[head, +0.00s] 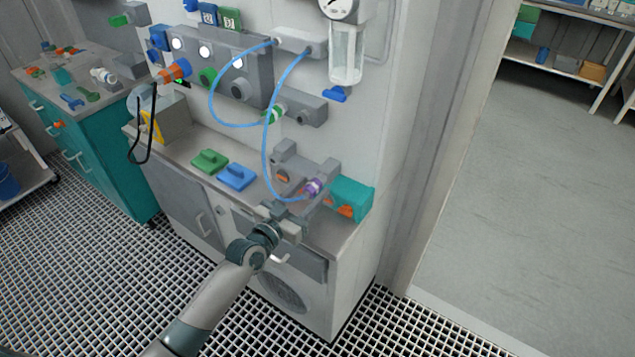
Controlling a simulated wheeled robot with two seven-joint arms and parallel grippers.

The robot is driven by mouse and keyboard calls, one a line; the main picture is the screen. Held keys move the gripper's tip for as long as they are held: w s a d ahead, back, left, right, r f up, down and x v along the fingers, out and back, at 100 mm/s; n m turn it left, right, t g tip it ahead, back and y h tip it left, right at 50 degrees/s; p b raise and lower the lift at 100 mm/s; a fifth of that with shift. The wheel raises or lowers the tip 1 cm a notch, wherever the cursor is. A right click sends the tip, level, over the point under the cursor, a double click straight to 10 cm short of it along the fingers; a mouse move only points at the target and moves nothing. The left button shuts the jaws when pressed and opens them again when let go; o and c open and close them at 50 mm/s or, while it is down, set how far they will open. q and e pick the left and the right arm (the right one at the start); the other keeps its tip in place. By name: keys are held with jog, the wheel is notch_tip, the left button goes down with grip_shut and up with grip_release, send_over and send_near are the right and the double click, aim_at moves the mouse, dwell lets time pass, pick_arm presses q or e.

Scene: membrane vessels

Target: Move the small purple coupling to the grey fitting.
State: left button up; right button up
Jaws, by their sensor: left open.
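The small purple coupling (314,186) is on the end of a blue hose (266,150), at a grey holder (285,152) on the counter. My left gripper (287,212) is open at the counter's front edge, just in front of and below the coupling. I see a gap between them, but depth is hard to judge. A grey round fitting (240,90) is on the wall panel, and a grey block (305,109) with a grey port sits to its right. I cannot tell which is the grey fitting meant. My right gripper is out of view.
A teal box (350,196) with orange parts stands right of the coupling. Green (210,161) and blue (237,177) blocks lie left on the counter. A second blue hose hangs at the wall. A gauge with a clear vessel (345,52) is mounted above.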

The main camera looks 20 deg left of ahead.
aim_at(304, 197)
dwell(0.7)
pick_arm(q)
jog(key=shift+c, duration=0.6)
grip_shut()
jog(key=shift+s, duration=0.1)
jog(key=shift+p+v, duration=0.95)
jog(key=shift+v, duration=1.85)
